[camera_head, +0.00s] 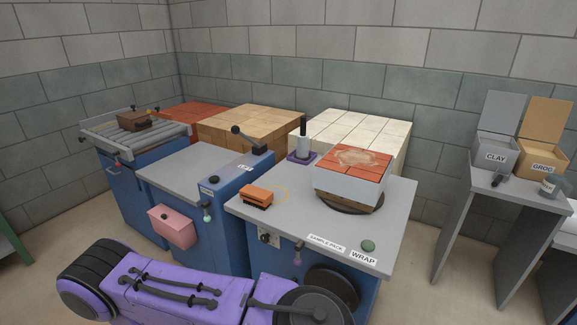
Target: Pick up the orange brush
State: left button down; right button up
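The orange brush (259,194) lies on the grey top of the blue bench (235,204), near its front left corner. It is a small orange block with a dark lower part. A thin yellow-orange ring outline shows on the bench top just right of and behind it. Nothing covers the brush. Neither of my grippers is in view.
A crate of red blocks (351,171) sits on a round turntable right of the brush. A lever bench (190,168) stands left.

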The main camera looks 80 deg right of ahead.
aim_at(255, 196)
jog(key=k, duration=0.25)
jog(key=z, duration=1.1)
